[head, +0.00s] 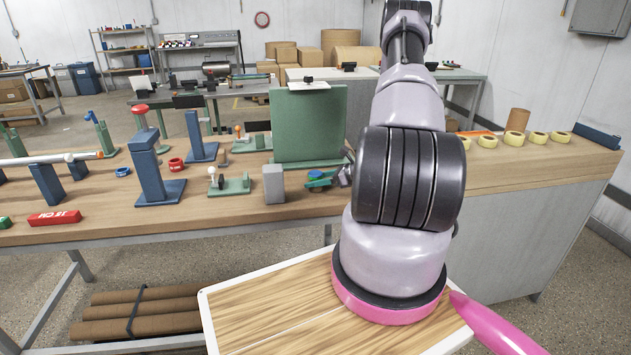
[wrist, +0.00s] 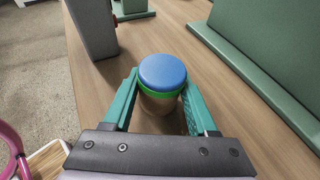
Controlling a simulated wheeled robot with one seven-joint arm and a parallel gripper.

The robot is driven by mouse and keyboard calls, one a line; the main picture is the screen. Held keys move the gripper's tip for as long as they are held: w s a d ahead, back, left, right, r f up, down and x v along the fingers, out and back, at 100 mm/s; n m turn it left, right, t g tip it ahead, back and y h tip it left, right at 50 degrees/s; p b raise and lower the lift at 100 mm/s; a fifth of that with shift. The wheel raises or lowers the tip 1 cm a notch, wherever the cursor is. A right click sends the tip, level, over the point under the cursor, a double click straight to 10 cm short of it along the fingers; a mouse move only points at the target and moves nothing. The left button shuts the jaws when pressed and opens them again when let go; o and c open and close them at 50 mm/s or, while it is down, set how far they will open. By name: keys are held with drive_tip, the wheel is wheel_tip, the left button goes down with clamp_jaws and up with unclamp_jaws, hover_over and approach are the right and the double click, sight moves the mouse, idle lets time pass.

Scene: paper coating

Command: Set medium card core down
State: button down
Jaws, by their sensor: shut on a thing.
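The medium card core (wrist: 161,84) is a short brown cylinder with a blue top and a green band below it. In the wrist view it stands upright between the teal fingers of my gripper (wrist: 160,100), which are shut on its sides. In the head view my gripper (head: 322,182) is low over the wooden workbench, in front of the green upright plate, and the core's blue top (head: 315,174) shows small there. The core's bottom is hidden, so I cannot tell if it touches the bench.
A grey block (head: 273,184) stands just left of my gripper. The green upright plate (head: 310,125) is behind it. A green fixture (head: 230,186) and a blue stand (head: 155,175) are farther left. Yellow tape rolls (head: 514,140) and a brown tube (head: 518,119) are at the right.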

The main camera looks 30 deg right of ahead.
drive_tip(key=shift+f, duration=0.15)
drive_tip(key=shift+c, duration=1)
unclamp_jaws()
